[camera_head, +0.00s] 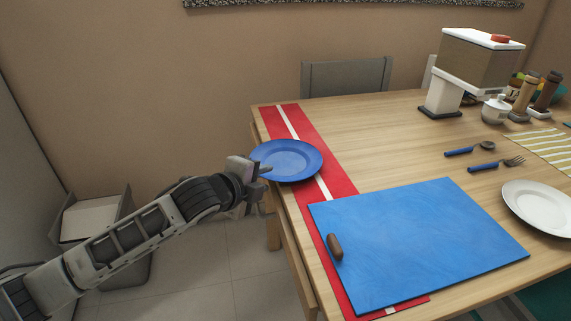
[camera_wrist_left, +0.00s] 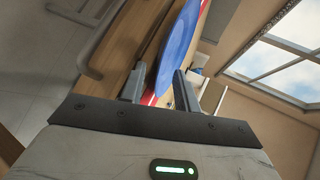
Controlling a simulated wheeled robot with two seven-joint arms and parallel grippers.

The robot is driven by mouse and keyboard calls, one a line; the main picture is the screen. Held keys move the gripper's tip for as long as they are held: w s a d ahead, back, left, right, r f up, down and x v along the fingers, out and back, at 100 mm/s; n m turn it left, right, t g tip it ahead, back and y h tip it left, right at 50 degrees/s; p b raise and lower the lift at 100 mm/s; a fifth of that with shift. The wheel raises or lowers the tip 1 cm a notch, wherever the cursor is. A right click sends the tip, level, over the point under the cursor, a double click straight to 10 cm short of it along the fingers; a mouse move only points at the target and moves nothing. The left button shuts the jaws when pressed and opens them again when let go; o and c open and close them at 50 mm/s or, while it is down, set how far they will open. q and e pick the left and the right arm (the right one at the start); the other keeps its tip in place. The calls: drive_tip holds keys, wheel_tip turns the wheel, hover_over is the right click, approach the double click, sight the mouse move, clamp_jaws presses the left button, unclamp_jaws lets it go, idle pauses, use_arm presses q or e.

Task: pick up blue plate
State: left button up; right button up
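The blue plate (camera_head: 288,158) lies on a red runner with a white stripe at the left end of the wooden table. Its left rim reaches the table's edge. My left gripper (camera_head: 264,183) is at that rim, beside the table end. In the left wrist view the two fingers of my left gripper (camera_wrist_left: 159,92) are spread apart. The plate (camera_wrist_left: 179,45) shows edge-on there, with its near rim in line with the gap between the fingers. I cannot tell whether either finger touches it. My right gripper is not in view.
A large blue board (camera_head: 420,240) with a brown handle lies nearer on the table, partly over the runner (camera_head: 335,178). A white plate (camera_head: 540,207), cutlery and a dispenser (camera_head: 441,95) stand to the right. A grey chair (camera_head: 347,77) is behind the table; a bin (camera_head: 125,262) stands left.

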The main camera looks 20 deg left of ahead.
use_arm(q)
drive_tip(key=shift+x, duration=1.05)
clamp_jaws()
drive_tip(key=shift+r, duration=0.1)
